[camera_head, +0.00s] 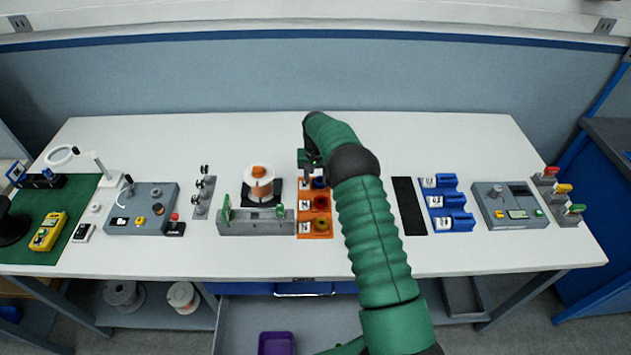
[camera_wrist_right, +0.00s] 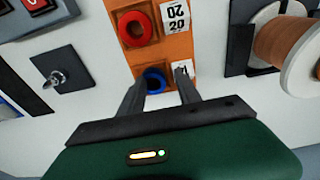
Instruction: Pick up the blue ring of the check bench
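The blue ring (camera_wrist_right: 154,79) lies in a dark recess at the end of an orange tray (camera_wrist_right: 178,47), beside a white label. In the head view, the ring (camera_head: 320,183) is partly hidden by my right arm. My right gripper (camera_wrist_right: 158,92) is open. Its two dark fingers stand on either side of the blue ring in the wrist view, with a gap on both sides. It holds nothing. In the head view, the right gripper (camera_head: 311,170) hangs over the far end of the orange tray. My left gripper does not show.
A red ring (camera_wrist_right: 138,22) sits next to the blue one. A copper wire spool (camera_head: 259,184) stands left of the tray, behind a grey fixture (camera_head: 255,228). A black strip (camera_head: 409,206) and blue bins (camera_head: 452,221) lie to the right. The bench's back strip is clear.

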